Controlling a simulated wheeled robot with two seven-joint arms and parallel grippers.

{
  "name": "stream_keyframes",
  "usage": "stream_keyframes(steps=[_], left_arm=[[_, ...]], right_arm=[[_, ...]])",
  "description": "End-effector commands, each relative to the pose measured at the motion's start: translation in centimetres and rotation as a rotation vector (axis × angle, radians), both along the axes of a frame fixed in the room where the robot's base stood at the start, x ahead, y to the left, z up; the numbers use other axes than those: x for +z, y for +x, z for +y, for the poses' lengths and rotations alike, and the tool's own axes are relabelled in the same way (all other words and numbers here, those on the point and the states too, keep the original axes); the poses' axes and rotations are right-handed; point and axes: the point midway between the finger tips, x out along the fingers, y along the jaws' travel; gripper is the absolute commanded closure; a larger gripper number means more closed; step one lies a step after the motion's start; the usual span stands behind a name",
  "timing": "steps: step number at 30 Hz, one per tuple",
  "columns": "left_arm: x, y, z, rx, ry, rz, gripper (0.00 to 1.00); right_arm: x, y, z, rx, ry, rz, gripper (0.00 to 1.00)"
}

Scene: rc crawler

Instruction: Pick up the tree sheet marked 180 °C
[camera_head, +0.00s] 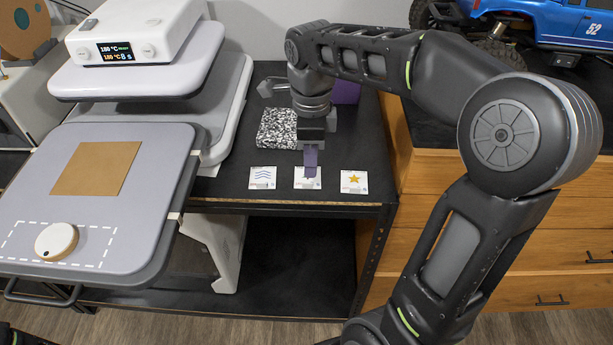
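Three small white sheets lie in a row near the front edge of the black bench. The left one (262,178) shows blue waves and the right one (354,182) an orange star. The middle sheet (301,185) is partly covered by my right gripper (311,174), so its picture and any temperature marking cannot be read. The gripper points down with its purple-grey fingertips over or on this sheet; I cannot tell whether they touch it or how far apart they are. My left gripper is not in view.
A heat press (141,49) stands at the left; its display reads 180 °C. Its grey lower plate (150,215) holds a brown square (97,168) and a round wooden disc (56,241). A speckled block (283,128) lies behind the sheets. A blue crawler (545,20) stands at upper right.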

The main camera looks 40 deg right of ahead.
Motion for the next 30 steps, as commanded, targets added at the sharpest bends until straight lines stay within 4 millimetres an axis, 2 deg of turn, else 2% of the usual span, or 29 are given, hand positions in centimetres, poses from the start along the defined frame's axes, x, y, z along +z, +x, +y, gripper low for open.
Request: stream_keyframes(steps=[3,14,24,30], left_arm=[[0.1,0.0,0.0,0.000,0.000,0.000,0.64],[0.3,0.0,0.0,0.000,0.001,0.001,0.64],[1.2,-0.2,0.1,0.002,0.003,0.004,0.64],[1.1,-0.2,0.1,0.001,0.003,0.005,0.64]], right_arm=[[-0.9,0.0,0.0,-0.001,0.000,0.001,0.72],[-1.4,0.0,0.0,0.000,0.000,0.002,0.72],[-5.8,0.0,0.0,-0.001,0.001,0.003,0.72],[-6.3,0.1,0.0,0.000,0.000,0.000,0.72]])
